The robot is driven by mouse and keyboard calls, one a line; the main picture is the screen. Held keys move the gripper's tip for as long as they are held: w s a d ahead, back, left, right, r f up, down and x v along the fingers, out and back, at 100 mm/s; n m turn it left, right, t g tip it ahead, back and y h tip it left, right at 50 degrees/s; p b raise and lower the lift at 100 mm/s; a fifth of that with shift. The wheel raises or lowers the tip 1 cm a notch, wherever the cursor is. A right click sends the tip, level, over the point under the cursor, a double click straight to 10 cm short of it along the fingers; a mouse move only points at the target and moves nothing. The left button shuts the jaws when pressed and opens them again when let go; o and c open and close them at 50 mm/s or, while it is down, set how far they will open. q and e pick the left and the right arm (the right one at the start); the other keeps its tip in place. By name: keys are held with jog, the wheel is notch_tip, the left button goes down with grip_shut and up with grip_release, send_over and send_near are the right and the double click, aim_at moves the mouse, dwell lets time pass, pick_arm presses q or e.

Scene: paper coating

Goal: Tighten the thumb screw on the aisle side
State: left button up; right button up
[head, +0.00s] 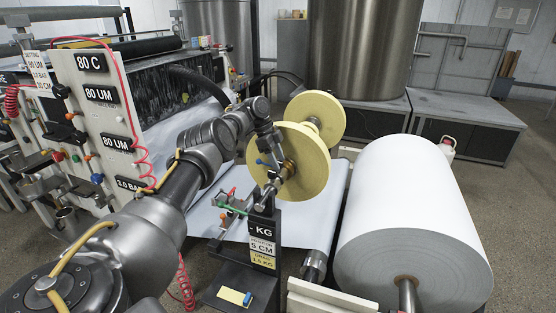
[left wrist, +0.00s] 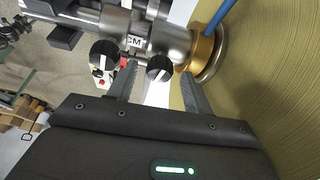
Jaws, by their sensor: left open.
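A black round thumb screw (left wrist: 160,68) with a white mark sits on a metal collar beside a brass ring (left wrist: 204,50) on the shaft in the left wrist view. A second black knob (left wrist: 104,54) is further left on the same metal assembly. My left gripper (left wrist: 159,72) is open, its fingers on either side of the nearer knob; I cannot tell whether they touch it. In the head view my left gripper (head: 271,150) is above the shaft, in front of the yellow disc (head: 303,163). The knobs are not clear there. My right gripper is not in view.
The yellow disc (left wrist: 262,95) stands close to the right of my left gripper. A KG post (head: 263,238) is below the shaft. A large white paper roll (head: 415,215) lies to the right. A panel with labels and red hoses (head: 98,120) stands left.

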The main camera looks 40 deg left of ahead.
pick_arm(q)
jog(key=shift+a+r, duration=0.2)
jog(key=shift+r, duration=0.2)
jog(key=v, duration=1)
jog(key=shift+b, duration=0.4)
jog(key=shift+f, duration=0.15)
